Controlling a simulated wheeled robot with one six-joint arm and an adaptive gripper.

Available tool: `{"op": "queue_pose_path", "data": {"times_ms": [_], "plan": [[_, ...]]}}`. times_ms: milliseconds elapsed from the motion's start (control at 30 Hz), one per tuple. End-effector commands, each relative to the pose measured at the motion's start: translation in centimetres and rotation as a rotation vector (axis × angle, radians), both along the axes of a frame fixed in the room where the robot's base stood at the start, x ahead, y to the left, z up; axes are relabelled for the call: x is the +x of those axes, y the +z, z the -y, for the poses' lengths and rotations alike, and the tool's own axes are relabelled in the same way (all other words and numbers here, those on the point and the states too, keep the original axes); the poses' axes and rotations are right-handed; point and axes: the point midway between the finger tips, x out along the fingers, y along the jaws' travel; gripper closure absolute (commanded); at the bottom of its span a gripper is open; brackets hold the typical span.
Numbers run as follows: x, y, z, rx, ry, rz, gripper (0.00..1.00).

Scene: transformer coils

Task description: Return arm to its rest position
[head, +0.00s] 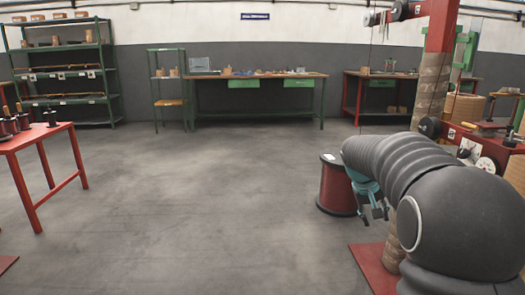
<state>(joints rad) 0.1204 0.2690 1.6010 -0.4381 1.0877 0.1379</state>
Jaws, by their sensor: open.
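My arm, in a dark ribbed cover, fills the lower right of the head view. My gripper (375,212) hangs from its far end, pointing down, with its fingers apart and nothing seen between them. Its wrist part is teal. The gripper is in front of and just right of a dark red drum (334,190) on the floor. The arm cover hides part of the drum's right side. I cannot tell whether the gripper touches the drum.
A red table (55,138) with spools stands at left. Green shelving (70,75) and a long workbench (255,77) line the back wall. A red winding machine (440,30) stands at right, close to my arm. The middle floor is clear.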

Motion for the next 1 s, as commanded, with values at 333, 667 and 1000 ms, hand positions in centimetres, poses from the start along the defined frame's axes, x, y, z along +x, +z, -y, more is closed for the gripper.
{"op": "queue_pose_path", "data": {"times_ms": [333,667,1000], "plan": [[-12.6,-0.3,-7.5,0.200,0.089,0.034,0.57],[-23.7,-1.4,-12.5,0.334,0.114,0.103,0.57],[-31.6,-1.1,-14.7,0.378,0.146,0.211,0.57]]}}
